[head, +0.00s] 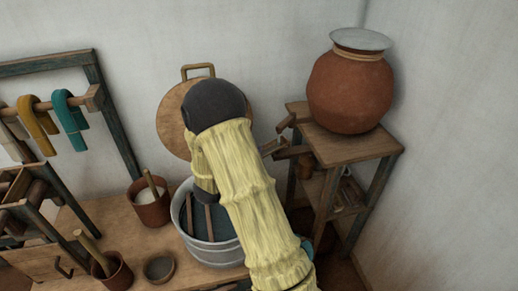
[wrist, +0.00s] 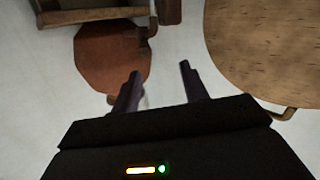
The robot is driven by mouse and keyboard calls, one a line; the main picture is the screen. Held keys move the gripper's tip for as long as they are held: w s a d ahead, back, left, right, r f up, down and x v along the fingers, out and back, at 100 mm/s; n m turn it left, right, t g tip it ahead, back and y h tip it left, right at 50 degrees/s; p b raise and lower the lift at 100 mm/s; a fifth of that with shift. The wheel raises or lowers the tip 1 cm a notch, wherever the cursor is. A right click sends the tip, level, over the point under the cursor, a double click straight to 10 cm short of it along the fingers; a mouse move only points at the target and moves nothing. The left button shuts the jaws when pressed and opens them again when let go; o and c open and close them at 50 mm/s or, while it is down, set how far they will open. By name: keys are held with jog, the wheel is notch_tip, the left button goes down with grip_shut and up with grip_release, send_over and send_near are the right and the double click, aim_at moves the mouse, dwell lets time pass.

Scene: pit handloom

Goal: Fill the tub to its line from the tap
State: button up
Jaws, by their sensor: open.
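The grey metal tub (head: 214,252) stands on the wooden bench, partly hidden by my arm. Its inside looks dark teal, with upright wooden strips showing; I cannot make out a fill line or the water level. A round clay pot (head: 350,95) with a pale lid sits on the stand at the right. Small wooden pieces beside its base, likely the tap (head: 290,152), stick out to the left. In the wrist view the pot (wrist: 105,60) appears upside down. My gripper (wrist: 160,70) is open and empty, apart from the pot. My arm hides it in the head view.
A round wooden board (head: 172,120) leans by the wall behind my arm; it fills the right of the wrist view. The wooden stand (head: 350,150) bears the pot. A clay cup (head: 150,208) and a small bowl (head: 159,268) stand left of the tub.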

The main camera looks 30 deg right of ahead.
jog(key=s+a+n+y, duration=0.3)
jog(key=a+n+y, duration=0.3)
jog(key=a+y, duration=0.65)
jog(key=s+a+n+g+y, duration=0.1)
jog(key=s+n+g, duration=0.1)
jog(key=s, duration=0.7)
jog(key=s+a+n+g, duration=0.2)
jog(key=s+g, duration=0.2)
jog(key=s, duration=0.5)
jog(key=shift+s+a+y, duration=0.15)
jog(key=shift+y, duration=0.2)
jog(key=shift+c, duration=0.2)
jog(key=shift+c, duration=0.6)
